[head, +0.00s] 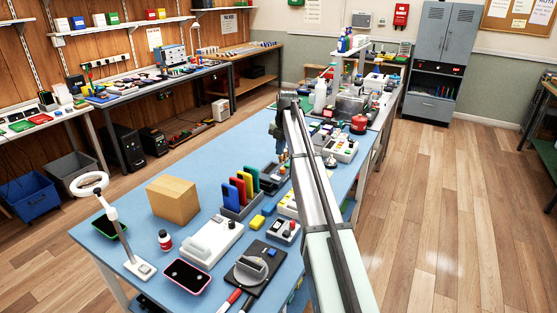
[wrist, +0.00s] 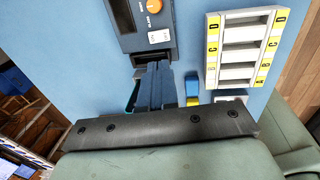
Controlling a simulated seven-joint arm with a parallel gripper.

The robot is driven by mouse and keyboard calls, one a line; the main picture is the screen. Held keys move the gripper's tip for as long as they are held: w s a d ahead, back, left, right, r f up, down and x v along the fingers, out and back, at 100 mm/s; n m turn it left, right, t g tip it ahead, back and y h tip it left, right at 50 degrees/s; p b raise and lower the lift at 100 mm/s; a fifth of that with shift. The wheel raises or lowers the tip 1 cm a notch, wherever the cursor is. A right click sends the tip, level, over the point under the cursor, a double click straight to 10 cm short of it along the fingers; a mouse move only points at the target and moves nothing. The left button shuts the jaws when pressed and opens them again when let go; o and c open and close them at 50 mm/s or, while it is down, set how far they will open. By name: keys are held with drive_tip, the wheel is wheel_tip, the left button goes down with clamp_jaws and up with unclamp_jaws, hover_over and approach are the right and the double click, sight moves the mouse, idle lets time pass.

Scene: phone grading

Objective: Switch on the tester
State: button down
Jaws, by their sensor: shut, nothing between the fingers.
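The tester, which I take to be the dark blue device (wrist: 128,42) with an orange knob (wrist: 154,6) and a small screen, is at the top of the wrist view, partly cut off. A small white labelled part (wrist: 159,36) sits on its face below the knob. My gripper (wrist: 157,68) is shut and empty, its fingertips close to the device's lower edge. I cannot tell whether they touch it. In the head view my gripper (head: 281,155) points down over the blue table, just above a dark device (head: 270,178) that looks like the same one.
A white rack (wrist: 240,50) with yellow letter labels stands right of my fingers. A small blue and yellow block (wrist: 192,88) lies between.

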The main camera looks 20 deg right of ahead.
drive_tip(key=shift+s+d+r, duration=0.1)
drive_tip(key=shift+r, duration=1.25)
drive_tip(key=shift+w+a+r, duration=0.1)
drive_tip(key=shift+w+a, duration=0.35)
drive_tip(key=shift+w, duration=0.05)
approach(273, 176)
drive_tip(key=f, duration=0.4)
drive_tip(key=w+f, duration=0.1)
drive_tip(key=f, duration=0.1)
drive_tip(key=shift+a+f, duration=0.35)
drive_tip(key=shift+f, duration=0.05)
